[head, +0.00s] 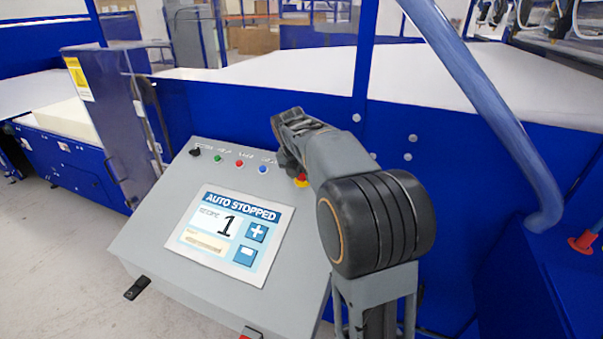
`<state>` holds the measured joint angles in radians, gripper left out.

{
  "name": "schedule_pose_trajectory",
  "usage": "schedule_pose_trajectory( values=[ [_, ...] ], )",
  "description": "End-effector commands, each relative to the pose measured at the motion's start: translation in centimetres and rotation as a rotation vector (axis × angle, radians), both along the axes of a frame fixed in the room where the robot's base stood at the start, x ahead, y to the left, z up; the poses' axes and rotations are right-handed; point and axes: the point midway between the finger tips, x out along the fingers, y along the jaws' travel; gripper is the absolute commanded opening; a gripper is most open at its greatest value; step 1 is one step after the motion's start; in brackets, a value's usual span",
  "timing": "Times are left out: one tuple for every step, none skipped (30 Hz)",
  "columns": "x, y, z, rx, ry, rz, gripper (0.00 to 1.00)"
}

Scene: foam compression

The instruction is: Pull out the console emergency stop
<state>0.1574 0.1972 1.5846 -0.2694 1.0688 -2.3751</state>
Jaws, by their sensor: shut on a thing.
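The console (150,235) is a sloped grey box in the middle of the head view, with a screen (230,235) reading "AUTO STOPPED" and the number 1. The emergency stop (301,181) is at the top right of the console face; a small red and yellow part of it shows below my gripper. My gripper (296,172) reaches down over the emergency stop and is shut on it. The fingertips and most of the button are hidden behind the gripper and my arm, so how far out the button stands cannot be seen.
A black knob (195,152) and green (217,158), red (239,163) and blue (262,169) buttons line the console's top edge, left of my gripper. A blue machine wall (230,110) stands close behind. A blue tube (490,110) slants down at right. Floor is clear at lower left.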

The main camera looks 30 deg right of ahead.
Motion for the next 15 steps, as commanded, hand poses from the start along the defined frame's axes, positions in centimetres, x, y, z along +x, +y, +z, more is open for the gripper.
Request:
schedule_pose_trajectory(
  values=[
    [0.02,0.01,0.02,0.0,-0.001,0.0,0.13],
    [0.02,0.01,0.02,0.0,-0.001,0.0,0.13],
    [0.02,0.01,0.02,0.0,-0.001,0.0,0.13],
    [0.02,0.01,0.02,0.0,-0.001,0.0,0.13],
    [0.01,0.01,0.03,0.0,-0.001,0.0,0.13],
    [0.02,0.01,0.04,0.0,-0.001,0.0,0.13],
    [0.01,0.01,0.05,0.0,-0.001,0.0,0.13],
    [0.01,0.02,0.08,0.0,-0.001,0.0,0.13],
    [0.0,0.03,0.11,0.0,-0.001,0.0,0.13],
    [0.0,0.03,0.15,0.0,-0.001,0.0,0.13],
    [-0.01,0.05,0.19,0.0,-0.001,0.0,0.13],
    [-0.03,0.06,0.26,0.0,-0.001,0.0,0.13],
    [-0.04,0.07,0.31,0.0,-0.001,0.0,0.13],
    [-0.05,0.1,0.37,0.0,-0.001,0.0,0.13],
    [-0.07,0.12,0.46,0.0,-0.001,0.0,0.13]
  ],
)
